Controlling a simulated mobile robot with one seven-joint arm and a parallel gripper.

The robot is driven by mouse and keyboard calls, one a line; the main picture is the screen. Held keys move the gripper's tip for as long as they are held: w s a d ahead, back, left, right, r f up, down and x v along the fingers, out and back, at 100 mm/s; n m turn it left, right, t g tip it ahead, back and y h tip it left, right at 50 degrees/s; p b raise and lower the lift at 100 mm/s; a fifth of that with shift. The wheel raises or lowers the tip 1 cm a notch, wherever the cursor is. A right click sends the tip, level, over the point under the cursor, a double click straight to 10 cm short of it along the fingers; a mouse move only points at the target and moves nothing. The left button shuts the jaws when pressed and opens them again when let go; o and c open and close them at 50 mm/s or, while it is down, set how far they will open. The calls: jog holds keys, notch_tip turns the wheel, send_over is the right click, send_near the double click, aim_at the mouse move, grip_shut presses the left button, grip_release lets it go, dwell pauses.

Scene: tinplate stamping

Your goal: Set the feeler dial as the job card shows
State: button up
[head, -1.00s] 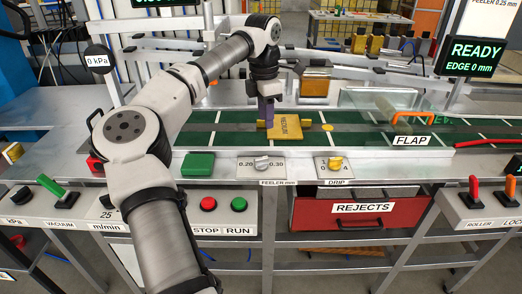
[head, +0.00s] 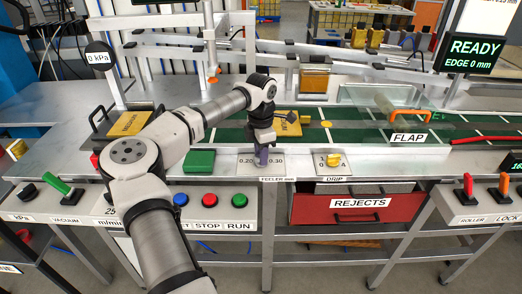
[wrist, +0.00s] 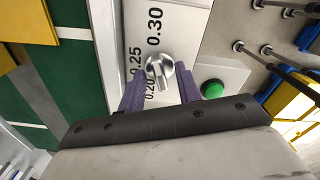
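The feeler dial's plate (head: 277,169) is on the front ledge, marked 0.20 and 0.30 in the head view. My gripper (head: 262,157) is down over it and hides its knob there. In the wrist view, the silver knob (wrist: 160,77) stands between the two purple fingers of my gripper (wrist: 160,90), which are apart with gaps beside the knob. The plate (wrist: 133,25) shows 0.20, 0.25 and 0.30 there. I cannot tell which mark the knob points at. The job card (head: 500,4) is mostly cut off at the head view's top right.
A yellow DRIP knob (head: 334,160) is right of the dial and a green block (head: 199,161) left. The red REJECTS drawer (head: 350,210) is below. RUN button (head: 239,200) is near the front.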

grip_shut()
